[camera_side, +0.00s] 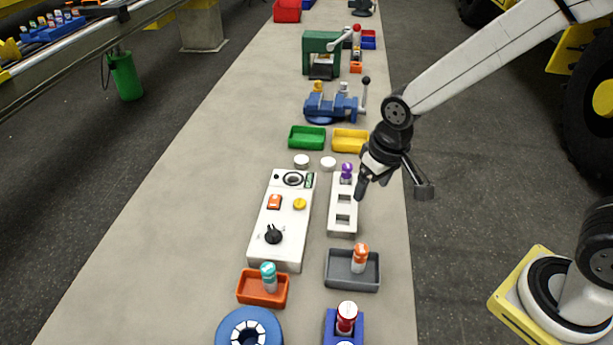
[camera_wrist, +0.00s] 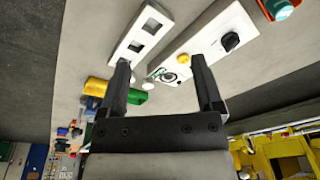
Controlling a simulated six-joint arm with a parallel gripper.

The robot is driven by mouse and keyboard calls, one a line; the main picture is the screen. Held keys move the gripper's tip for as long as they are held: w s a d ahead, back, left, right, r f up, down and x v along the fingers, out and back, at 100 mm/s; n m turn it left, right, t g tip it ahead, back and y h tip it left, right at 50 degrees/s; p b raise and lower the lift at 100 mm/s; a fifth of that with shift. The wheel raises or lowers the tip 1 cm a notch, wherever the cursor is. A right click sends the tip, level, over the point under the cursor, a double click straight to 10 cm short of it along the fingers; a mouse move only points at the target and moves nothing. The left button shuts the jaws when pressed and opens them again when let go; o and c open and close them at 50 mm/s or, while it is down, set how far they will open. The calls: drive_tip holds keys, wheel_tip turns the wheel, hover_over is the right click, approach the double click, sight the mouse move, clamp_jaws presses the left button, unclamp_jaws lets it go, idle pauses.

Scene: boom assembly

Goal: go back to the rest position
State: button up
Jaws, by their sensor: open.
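My gripper (camera_side: 360,192) is above the right edge of the bench, beside the white slotted block. In the wrist view my gripper (camera_wrist: 158,82) shows two dark fingers spread apart with nothing between them. The white slotted block (camera_side: 343,208) has square openings, and a purple-topped piece (camera_side: 346,171) stands at its far end. The block also shows in the wrist view (camera_wrist: 143,36). My fingertips look clear of the block, though their exact height is hard to tell.
A white control panel (camera_side: 280,235) lies left of the block. An orange tray (camera_side: 263,288) and a grey tray (camera_side: 352,283) hold upright pieces. Green (camera_side: 307,138) and yellow (camera_side: 349,140) bins and a blue vise (camera_side: 333,105) stand farther back. The bench's left side is clear.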

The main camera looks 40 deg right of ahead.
drive_tip(key=s+d, duration=0.6)
drive_tip(key=shift+s+d+f+t, duration=0.15)
drive_tip(key=shift+d+f+t, duration=0.2)
drive_tip(key=shift+f+t, duration=0.05)
idle(1.2)
